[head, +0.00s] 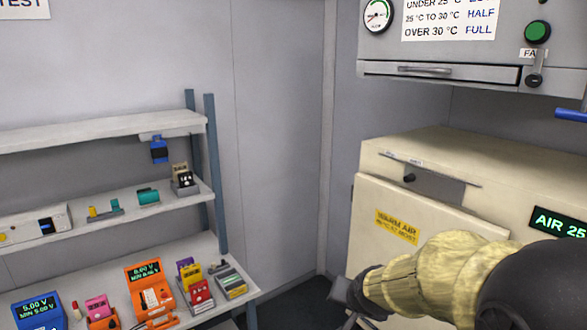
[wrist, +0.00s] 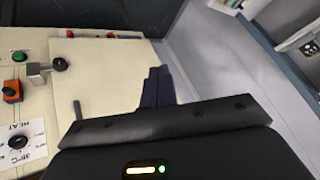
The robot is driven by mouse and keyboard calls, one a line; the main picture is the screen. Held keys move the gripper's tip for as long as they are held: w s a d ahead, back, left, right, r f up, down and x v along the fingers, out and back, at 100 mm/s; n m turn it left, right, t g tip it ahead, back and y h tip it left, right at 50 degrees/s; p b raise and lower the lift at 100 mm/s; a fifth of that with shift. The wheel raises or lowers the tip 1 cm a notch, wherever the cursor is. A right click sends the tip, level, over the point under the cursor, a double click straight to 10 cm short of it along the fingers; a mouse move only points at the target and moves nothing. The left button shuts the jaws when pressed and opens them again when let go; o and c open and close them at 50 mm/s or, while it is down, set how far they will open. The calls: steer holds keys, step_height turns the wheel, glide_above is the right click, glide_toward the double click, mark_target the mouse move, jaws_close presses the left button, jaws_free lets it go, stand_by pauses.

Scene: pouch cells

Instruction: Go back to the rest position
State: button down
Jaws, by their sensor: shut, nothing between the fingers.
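My gripper (head: 348,295) shows at the lower right of the head view, at the end of my arm in its pale yellow sleeve. It is in front of the cream cabinet and holds nothing that I can see. In the wrist view, the dark fingers of my gripper (wrist: 157,86) are together and empty, over the edge of a cream surface.
The cream cabinet (head: 366,220) has a "WARM AIR" label (head: 397,226). A grey hood (head: 450,52) with a gauge hangs above it. At left, a shelf rack (head: 100,133) holds orange and blue meters and small coloured packs. Bare wall lies between.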

steer(key=s+d+f+n+g, duration=0.1)
steer(key=s+f+n+g, duration=0.1)
steer(key=s+f, duration=0.2)
steer(key=s+d+f+n+g, duration=0.2)
steer(key=s+f+g, duration=0.1)
steer(key=s, duration=0.8)
steer(key=shift+d+f+h, duration=0.15)
steer(key=shift+f+h, duration=0.25)
steer(key=shift+f, duration=0.1)
